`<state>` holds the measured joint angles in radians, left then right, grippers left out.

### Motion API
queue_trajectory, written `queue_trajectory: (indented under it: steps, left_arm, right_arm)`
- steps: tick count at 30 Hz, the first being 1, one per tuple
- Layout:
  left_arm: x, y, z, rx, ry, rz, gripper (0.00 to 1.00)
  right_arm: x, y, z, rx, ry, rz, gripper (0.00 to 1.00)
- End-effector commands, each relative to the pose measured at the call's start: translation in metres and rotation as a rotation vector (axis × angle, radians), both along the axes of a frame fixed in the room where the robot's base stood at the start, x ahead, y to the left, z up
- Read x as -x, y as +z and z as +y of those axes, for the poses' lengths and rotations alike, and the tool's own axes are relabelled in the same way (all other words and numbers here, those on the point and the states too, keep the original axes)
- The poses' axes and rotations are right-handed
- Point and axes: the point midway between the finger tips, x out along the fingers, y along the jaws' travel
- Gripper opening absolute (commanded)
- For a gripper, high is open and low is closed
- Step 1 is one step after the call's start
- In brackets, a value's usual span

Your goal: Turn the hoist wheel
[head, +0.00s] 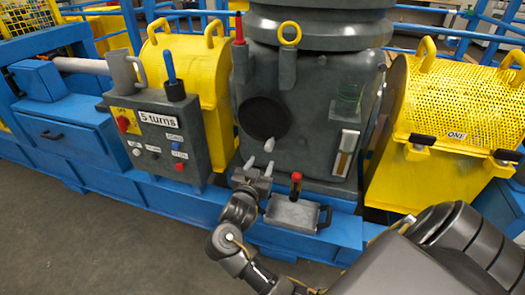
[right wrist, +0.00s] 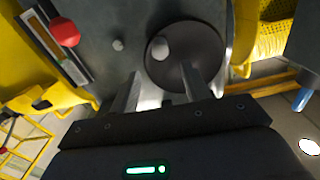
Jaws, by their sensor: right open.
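The hoist wheel (head: 263,115) is a dark round disc on the front of the grey housing. A pale handle knob (head: 269,145) shows at its lower edge. In the right wrist view the wheel (right wrist: 188,72) lies beyond my fingers, with the knob (right wrist: 160,48) on its face. My right gripper (head: 259,166) is below the wheel, fingers pointing up toward it. In the wrist view the gripper (right wrist: 166,88) is open, and the knob is ahead of the gap, not clearly between the fingers. My left gripper is not in view.
A control box (head: 157,138) with a "5 turns" label stands left of the wheel. A red-topped lever (head: 296,182) and a grey box (head: 294,213) are right of my gripper. A sight glass (head: 345,152) is on the housing. A perforated yellow guard (head: 450,110) stands right.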

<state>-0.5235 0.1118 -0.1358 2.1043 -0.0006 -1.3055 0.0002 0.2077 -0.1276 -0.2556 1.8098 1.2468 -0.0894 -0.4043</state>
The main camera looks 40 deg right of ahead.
Motion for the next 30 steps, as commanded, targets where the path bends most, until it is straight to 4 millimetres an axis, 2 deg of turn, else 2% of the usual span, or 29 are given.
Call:
queue_trajectory:
  steps: [9, 15, 21, 29, 30]
  left_arm:
    - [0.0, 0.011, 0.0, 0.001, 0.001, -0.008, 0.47]
    - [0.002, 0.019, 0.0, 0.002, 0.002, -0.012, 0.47]
    - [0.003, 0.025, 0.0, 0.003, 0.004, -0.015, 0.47]
    - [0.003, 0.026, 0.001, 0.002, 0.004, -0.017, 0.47]
    - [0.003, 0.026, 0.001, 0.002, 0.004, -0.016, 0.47]
  right_arm:
    - [-0.033, 0.0, -0.047, 0.005, 0.001, 0.0, 0.47]
    - [-0.049, -0.001, -0.071, 0.003, 0.0, 0.001, 0.47]
    - [-0.057, -0.001, -0.082, 0.001, 0.002, 0.002, 0.47]
    - [-0.057, -0.001, -0.083, 0.0, 0.002, 0.001, 0.47]
    - [-0.057, -0.001, -0.083, 0.0, 0.002, 0.001, 0.44]
